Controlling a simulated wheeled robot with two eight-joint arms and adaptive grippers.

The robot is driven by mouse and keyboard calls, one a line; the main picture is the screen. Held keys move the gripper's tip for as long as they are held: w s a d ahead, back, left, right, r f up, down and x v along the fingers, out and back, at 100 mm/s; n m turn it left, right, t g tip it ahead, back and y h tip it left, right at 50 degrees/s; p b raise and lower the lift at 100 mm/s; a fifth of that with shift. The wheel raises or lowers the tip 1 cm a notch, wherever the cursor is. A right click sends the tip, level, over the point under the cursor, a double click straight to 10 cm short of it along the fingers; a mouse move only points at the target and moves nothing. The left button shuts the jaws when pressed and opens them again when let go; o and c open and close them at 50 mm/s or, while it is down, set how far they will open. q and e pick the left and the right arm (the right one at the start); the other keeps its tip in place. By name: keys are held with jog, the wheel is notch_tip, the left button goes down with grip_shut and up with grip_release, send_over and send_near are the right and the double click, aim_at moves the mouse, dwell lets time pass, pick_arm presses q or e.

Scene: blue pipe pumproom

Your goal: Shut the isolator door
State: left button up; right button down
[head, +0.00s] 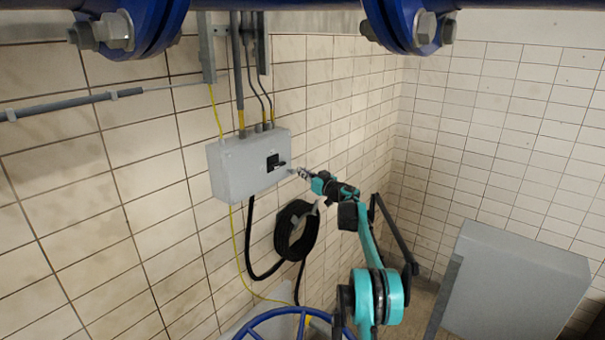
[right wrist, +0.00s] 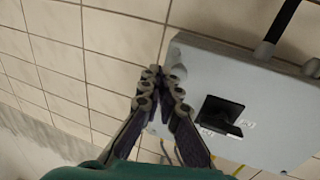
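The grey isolator box (head: 235,170) is fixed to the tiled wall, left of centre in the head view. Its front door (head: 262,172) carries a black rotary handle (head: 275,162) and looks flush or nearly flush; I cannot tell whether a gap remains. My right gripper (head: 302,172) is by the door's right edge. In the right wrist view, the gripper (right wrist: 160,88) has its fingertips together with nothing between them, over the edge of the door (right wrist: 263,100). I cannot tell whether they touch it. The black handle (right wrist: 222,113) shows beside them. My left gripper is not in view.
Conduits (head: 238,85) enter the box from above. A coiled black hose (head: 297,232) hangs below it. Blue flanged pipes (head: 405,22) cross the top, a blue wheel (head: 290,325) is at the bottom, and a grey cabinet (head: 515,285) stands at right.

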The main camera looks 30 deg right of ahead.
jog(key=s+a+n+h+b, duration=0.1)
jog(key=s+n+b, duration=0.6)
jog(key=s+n, duration=1.3)
jog(key=w+m+p, duration=0.2)
jog(key=w+p, duration=0.1)
jog(key=w, duration=0.7)
jog(key=shift+w+a+f+m+p, duration=0.2)
jog(key=shift+w+a+m+p, duration=0.1)
jog(key=shift+w+a+p, duration=0.05)
jog(key=shift+w, duration=0.1)
